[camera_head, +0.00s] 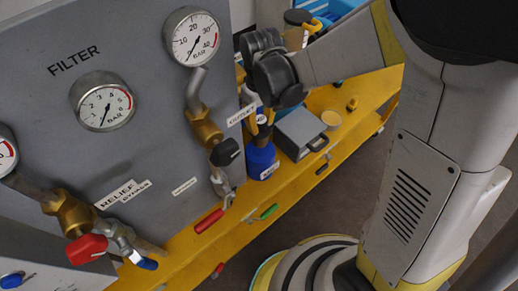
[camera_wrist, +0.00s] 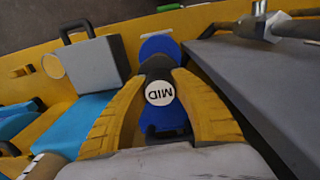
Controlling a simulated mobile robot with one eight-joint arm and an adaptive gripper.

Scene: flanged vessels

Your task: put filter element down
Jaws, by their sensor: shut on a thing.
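The filter element (camera_wrist: 158,47) is blue with a dark middle band and a round white label reading MID. In the wrist view the two yellow fingers of my gripper (camera_wrist: 161,78) are closed around its dark band, one on each side. In the head view the blue lower part of the filter element (camera_head: 262,160) shows below my gripper (camera_head: 263,122), upright, close to the grey FILTER panel and over the yellow bench. My gripper and wrist hide its upper part. I cannot tell whether its base touches the bench.
A grey box with a black handle (camera_head: 300,132) stands just right of the filter element. A tan round piece (camera_head: 331,119) lies beyond it. The yellow bench (camera_head: 180,250) runs along the grey panel (camera_head: 150,110). Red (camera_head: 209,221) and green (camera_head: 268,211) handles are nearby.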

